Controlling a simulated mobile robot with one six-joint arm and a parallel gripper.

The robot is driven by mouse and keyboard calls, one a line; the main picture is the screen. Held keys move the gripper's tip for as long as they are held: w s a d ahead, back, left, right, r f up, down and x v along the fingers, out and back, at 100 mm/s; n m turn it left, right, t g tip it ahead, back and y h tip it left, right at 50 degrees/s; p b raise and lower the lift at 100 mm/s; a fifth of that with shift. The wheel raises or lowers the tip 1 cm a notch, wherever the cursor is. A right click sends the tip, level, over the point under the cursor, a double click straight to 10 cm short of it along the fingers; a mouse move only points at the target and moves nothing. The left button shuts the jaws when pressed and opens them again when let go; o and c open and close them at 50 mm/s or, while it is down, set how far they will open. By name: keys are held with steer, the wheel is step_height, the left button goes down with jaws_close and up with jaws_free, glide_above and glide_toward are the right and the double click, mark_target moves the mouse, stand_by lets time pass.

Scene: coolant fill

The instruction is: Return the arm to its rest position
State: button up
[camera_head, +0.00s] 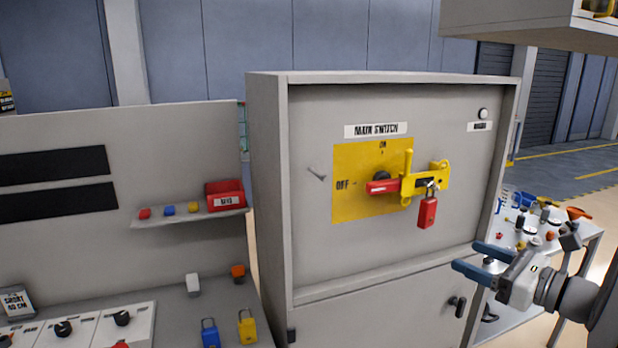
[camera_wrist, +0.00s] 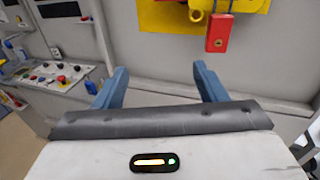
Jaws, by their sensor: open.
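My gripper (camera_head: 479,258) is at the right in the head view, in front of the lower right part of the cabinet. Its two blue fingers are apart with nothing between them, and they also show in the wrist view (camera_wrist: 160,85). The red switch handle (camera_head: 383,187) points left, toward OFF, on the yellow plate (camera_head: 350,208). A yellow hasp (camera_head: 408,180) is beside the handle. A red padlock (camera_head: 427,212) hangs from the yellow part, to the left of and above my gripper; it also shows in the wrist view (camera_wrist: 219,33). Whether its shackle is closed is too small to tell.
The grey cabinet (camera_head: 268,190) stands close in front. At left, a panel has a shelf with a red box (camera_head: 224,195); blue (camera_head: 210,333) and yellow (camera_head: 247,327) padlocks are below. A cluttered table (camera_head: 580,228) stands behind my arm at right. A box overhangs at top right (camera_head: 510,20).

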steer(key=s+a+f+n+g+h, duration=0.1)
steer(key=s+a+f+n+g, duration=0.3)
steer(key=a, duration=0.3)
steer(key=s+a+f+n+g, duration=0.2)
steer(key=a+f+n+g, duration=0.25)
steer(key=a+n, duration=0.3)
steer(key=s+f+n+g+h, duration=0.1)
steer(key=s+n+h, duration=0.3)
steer(key=n, duration=0.4)
steer(key=s+a+f+n+g+h, duration=0.1)
steer(key=s+n+h, duration=0.3)
steer(key=n, duration=0.4)
steer(key=shift+s+f+h, duration=0.4)
steer(key=shift+f+h, duration=0.3)
steer(key=shift+h, duration=0.2)
steer(key=shift+a+n, duration=0.1)
steer(key=shift+n, duration=0.15)
